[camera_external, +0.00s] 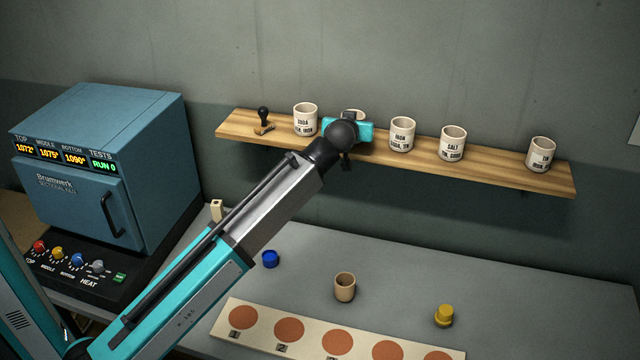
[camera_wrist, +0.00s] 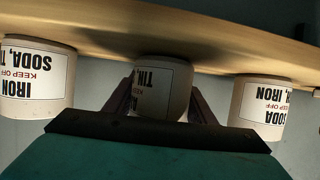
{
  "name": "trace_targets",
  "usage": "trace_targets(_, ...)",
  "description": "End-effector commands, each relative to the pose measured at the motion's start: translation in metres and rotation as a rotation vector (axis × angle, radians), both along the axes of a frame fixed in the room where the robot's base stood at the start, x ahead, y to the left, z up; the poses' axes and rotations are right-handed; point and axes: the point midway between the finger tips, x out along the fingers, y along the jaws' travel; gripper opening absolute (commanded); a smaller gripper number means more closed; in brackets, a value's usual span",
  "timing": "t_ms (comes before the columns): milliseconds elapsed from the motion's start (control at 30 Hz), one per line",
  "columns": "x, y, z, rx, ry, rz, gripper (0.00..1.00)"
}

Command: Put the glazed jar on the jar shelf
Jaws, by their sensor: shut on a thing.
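My gripper (camera_external: 350,122) is at the shelf, its fingers mostly hidden behind my wrist in the external view. It is shut on a pale jar (camera_external: 360,115), of which only part of the rim shows there. In the wrist view, which is upside down, the jar (camera_wrist: 163,80) sits between my two fingers (camera_wrist: 163,105) with its printed label partly hidden. The jar is upright and its base appears to be at the board of the jar shelf (camera_external: 500,172); the exact contact is hard to tell.
Labelled jars stand left (camera_external: 305,120) and right (camera_external: 402,134) of my gripper, with others (camera_external: 453,143) farther right.

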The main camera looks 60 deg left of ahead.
Motion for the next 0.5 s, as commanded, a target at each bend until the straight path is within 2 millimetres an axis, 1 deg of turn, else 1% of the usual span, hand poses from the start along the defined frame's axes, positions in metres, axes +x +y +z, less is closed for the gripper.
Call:
trace_targets(167,0.0000,0.0000,-0.0027,0.001,-0.001,0.000,0.24)
trace_targets(200,0.0000,0.0000,-0.0031,0.000,0.000,0.000,0.52)
trace_targets(267,0.0000,0.0000,-0.0024,0.000,0.000,0.000,0.62)
trace_targets(300,0.0000,0.0000,-0.0024,0.000,0.000,0.000,0.69)
trace_targets(500,0.0000,0.0000,-0.0024,0.000,0.000,0.000,0.69)
